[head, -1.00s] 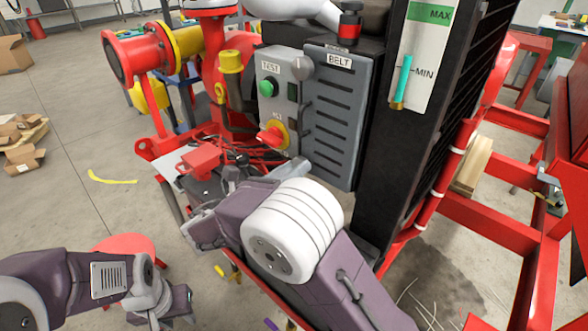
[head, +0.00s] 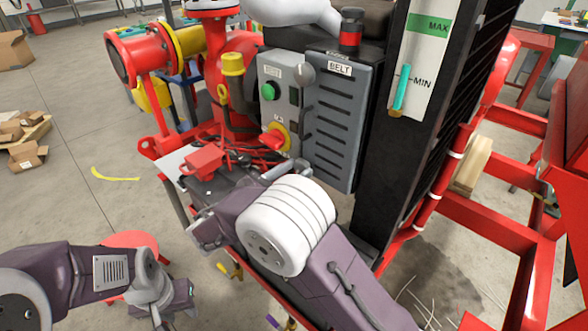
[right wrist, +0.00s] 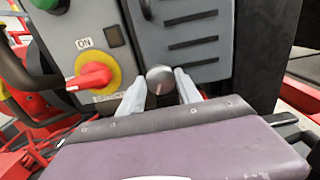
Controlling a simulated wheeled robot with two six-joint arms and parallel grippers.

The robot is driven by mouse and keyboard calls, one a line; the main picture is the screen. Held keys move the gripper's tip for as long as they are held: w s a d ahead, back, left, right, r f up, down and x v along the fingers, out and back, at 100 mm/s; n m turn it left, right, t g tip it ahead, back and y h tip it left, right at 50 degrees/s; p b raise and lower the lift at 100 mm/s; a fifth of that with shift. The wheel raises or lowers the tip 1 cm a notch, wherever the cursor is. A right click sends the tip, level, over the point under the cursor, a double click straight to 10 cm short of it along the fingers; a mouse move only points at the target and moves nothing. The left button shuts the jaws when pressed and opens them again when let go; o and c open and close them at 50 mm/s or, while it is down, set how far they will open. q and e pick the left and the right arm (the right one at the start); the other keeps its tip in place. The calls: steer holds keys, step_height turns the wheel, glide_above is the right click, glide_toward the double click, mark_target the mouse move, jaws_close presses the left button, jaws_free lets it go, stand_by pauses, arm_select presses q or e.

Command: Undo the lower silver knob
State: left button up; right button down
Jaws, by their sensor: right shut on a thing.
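The lower silver knob (right wrist: 159,79) is a round cap with a thin mark, at the lower left edge of the grey BELT cover in the right wrist view. My right gripper (right wrist: 160,90) is shut on it, one pale finger on each side. In the head view my right gripper (head: 288,167) is at the cover's lower left, and its wrist hides most of this knob. The upper silver knob (head: 305,73) is at the cover's upper left corner. The BELT cover (head: 335,120) stands closed against the machine. My left gripper (head: 178,298) is low at the left, its fingers unclear.
Left of the cover, the control box (head: 272,70) carries a green button (head: 269,91) and a red switch (head: 273,139) on yellow. A dark handle (right wrist: 146,9) is on the cover. A black column (head: 390,150) stands to the right. Red cables (head: 245,153) lie behind my wrist.

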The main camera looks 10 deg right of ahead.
steer(key=shift+m, duration=0.6)
steer(key=shift+f+m, duration=0.1)
steer(key=shift+m, duration=0.2)
steer(key=c, duration=0.8)
jaws_free()
steer(key=shift+c, duration=0.2)
